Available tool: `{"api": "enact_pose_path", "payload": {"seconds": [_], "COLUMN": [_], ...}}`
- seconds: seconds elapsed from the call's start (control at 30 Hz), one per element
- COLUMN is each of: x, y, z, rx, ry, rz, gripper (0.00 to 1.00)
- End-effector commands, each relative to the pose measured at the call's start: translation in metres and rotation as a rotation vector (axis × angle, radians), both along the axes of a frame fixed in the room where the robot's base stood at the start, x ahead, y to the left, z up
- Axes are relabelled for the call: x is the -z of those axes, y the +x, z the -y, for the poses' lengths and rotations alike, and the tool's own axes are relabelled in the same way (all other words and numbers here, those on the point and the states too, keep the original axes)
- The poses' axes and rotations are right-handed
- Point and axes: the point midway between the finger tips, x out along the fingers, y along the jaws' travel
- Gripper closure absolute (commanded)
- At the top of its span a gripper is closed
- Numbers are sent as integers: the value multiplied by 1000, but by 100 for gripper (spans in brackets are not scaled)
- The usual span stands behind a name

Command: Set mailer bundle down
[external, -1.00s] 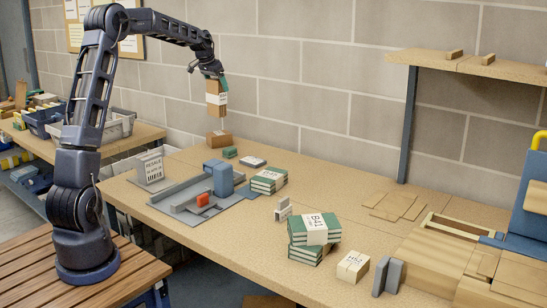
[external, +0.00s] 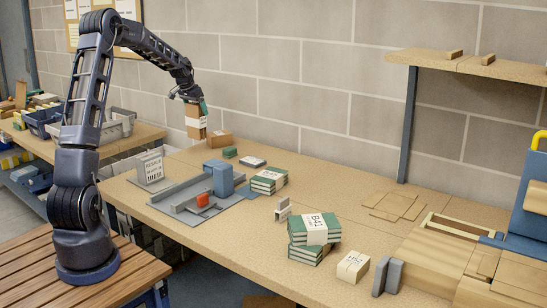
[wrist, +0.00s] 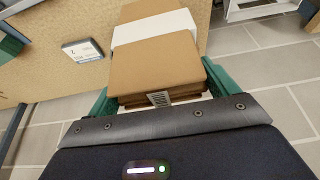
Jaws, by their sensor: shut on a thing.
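The mailer bundle (external: 195,123) is a stack of brown mailers with a white paper band. It hangs upright below my gripper (external: 194,103), near the back left part of the workbench. In the wrist view the bundle (wrist: 155,65) sits between the two green fingers of my gripper (wrist: 160,95), which are shut on its sides. In the external view its lower end is just left of a brown box (external: 220,140) on the bench. I cannot tell whether the two touch, but the bundle appears to be above the bench.
The workbench (external: 240,209) carries a grey fixture (external: 182,203) with a blue block (external: 217,178), a small green block (external: 230,152), a white-topped pad (external: 253,162) and banded green book stacks (external: 314,230). A block wall (external: 300,100) stands close behind. Bare bench lies right of the pad.

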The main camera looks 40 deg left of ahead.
Motion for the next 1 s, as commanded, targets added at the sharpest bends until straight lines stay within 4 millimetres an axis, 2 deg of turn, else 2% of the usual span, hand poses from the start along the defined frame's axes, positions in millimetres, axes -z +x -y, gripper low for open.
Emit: {"api": "enact_pose_path", "payload": {"seconds": [0.03,0.2,0.47,0.7,1.0], "x": [12,38,52,83,89], "y": [0,0,0,0,0], "z": [0,0,0,1,0], "rx": [0,0,1,2,2], "ry": [-1,-1,0,0,1], "rz": [-2,-1,0,-1,1], "gripper": [51,51,51,51,51]}}
